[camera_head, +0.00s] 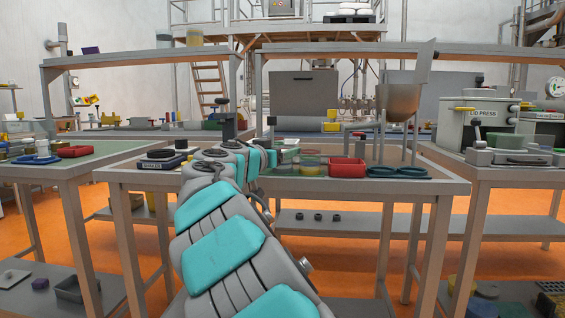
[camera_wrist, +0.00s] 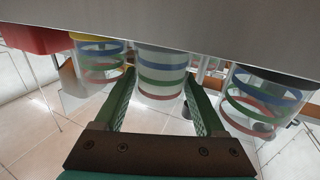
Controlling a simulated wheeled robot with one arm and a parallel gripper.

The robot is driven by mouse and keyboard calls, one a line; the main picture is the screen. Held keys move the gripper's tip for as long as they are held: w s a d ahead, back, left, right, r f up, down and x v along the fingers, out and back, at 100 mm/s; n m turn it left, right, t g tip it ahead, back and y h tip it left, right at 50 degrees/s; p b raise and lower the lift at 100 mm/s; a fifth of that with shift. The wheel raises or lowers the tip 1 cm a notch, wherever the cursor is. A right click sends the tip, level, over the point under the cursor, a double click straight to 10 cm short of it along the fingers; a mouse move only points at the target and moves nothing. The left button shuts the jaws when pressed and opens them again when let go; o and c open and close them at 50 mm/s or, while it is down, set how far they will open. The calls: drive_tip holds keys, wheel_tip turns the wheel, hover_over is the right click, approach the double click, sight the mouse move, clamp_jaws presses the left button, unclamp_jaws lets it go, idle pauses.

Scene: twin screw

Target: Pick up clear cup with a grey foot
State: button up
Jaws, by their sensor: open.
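My gripper (camera_wrist: 159,76) shows in the wrist view with two green ribbed fingers wide apart, open. A clear cup (camera_wrist: 161,82) with blue, green and red rings lies between the fingertips in the picture, with nothing seen gripped. Its upper end in the picture meets a grey slab (camera_wrist: 190,28), and I cannot clearly make out the foot's colour. A similar clear cup (camera_wrist: 98,64) with a yellow end is at the left. In the head view my gripper is too small to read, beyond my arm.
A red object (camera_wrist: 36,38) fills the wrist view's upper left corner. In the head view, the table holds a red tray (camera_head: 347,168), blue rings (camera_head: 398,172) and a steel funnel (camera_head: 399,100) on legs. An overhead shelf (camera_head: 330,48) spans behind.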

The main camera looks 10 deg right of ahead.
clamp_jaws()
idle(0.6)
drive_tip(key=shift+r, duration=0.15)
